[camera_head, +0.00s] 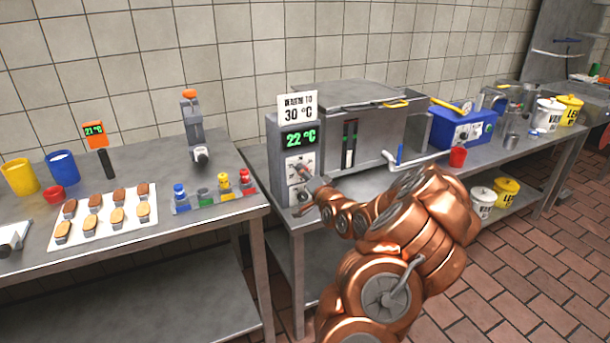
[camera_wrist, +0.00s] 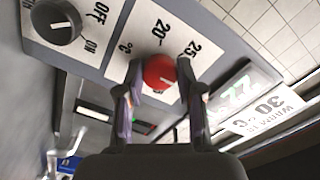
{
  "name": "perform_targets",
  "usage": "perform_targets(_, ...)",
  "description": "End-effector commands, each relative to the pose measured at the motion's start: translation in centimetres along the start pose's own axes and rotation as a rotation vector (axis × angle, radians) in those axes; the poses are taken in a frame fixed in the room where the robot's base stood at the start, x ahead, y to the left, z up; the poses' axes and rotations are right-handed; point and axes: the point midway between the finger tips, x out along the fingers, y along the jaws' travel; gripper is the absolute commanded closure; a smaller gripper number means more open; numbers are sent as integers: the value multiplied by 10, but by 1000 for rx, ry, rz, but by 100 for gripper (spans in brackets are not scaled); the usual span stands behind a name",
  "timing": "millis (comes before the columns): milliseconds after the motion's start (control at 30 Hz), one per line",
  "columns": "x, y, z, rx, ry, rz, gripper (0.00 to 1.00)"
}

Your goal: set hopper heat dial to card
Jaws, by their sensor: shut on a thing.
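The hopper heat dial (camera_wrist: 160,73) is a red knob on a white scale plate with 20, 25 and °C visible in the wrist view. My gripper (camera_wrist: 158,80) is shut on the knob, one finger on each side. The fingers hide part of the scale, and I cannot tell exactly where the knob points. The card (camera_head: 298,108) on top of the grey control box (camera_head: 281,155) reads 30 °C; it also shows in the wrist view (camera_wrist: 262,110). The green display (camera_head: 300,138) below it reads 22 °C.
A black OFF/ON knob (camera_wrist: 55,20) sits beside the heat dial. The steel hopper (camera_head: 375,125) stands right of the control box. A left table (camera_head: 130,165) holds a tray of biscuits (camera_head: 88,228) and coloured bottles.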

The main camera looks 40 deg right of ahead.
Motion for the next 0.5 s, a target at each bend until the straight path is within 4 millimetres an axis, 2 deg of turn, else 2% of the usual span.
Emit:
perform_targets(267, 0, 0, 2, -1, -4, 1, 98)
perform_targets(300, 0, 0, 2, -1, -4, 1, 59)
perform_targets(500, 0, 0, 1, -1, -2, 1, 38)
